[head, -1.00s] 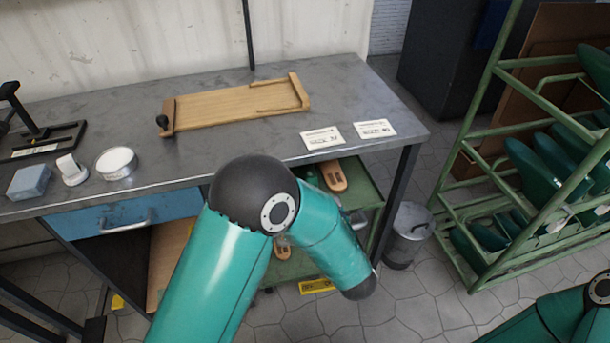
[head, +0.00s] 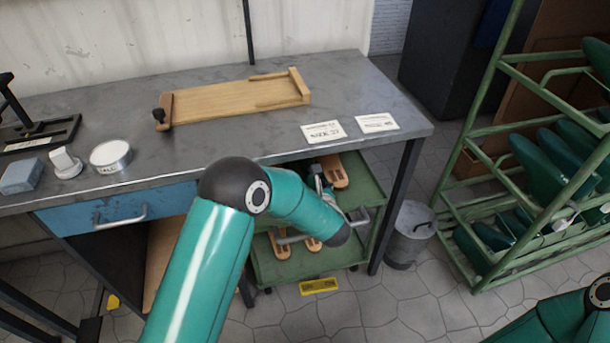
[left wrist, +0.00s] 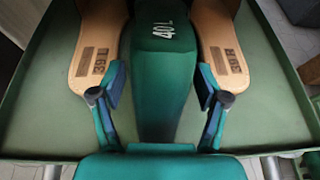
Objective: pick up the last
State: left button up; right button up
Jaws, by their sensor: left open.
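A dark green last (left wrist: 162,60) with white lettering that looks like "40 L" lies in the green tray in the left wrist view. My left gripper (left wrist: 160,88) is open, with one finger on each side of the last; I cannot tell whether they touch it. Tan soles with dark stamps lie beside it, one on the left (left wrist: 95,50) and one on the right (left wrist: 222,48). In the head view, my left forearm hides most of the gripper and the last. My right gripper is out of view.
The green cart (head: 366,190) stands under the grey workbench (head: 230,135), whose front edge is close to my left arm. A metal bin (head: 408,235) stands right of the cart. A green rack (head: 470,165) holds several more lasts.

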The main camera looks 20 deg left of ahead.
pick_arm(q)
jog(key=shift+w+a+f, duration=0.1)
jog(key=shift+w+a, duration=0.1)
jog(key=shift+w, duration=0.1)
jog(key=c, duration=1.2)
jog(key=shift+c, duration=0.2)
jog(key=shift+r, duration=0.2)
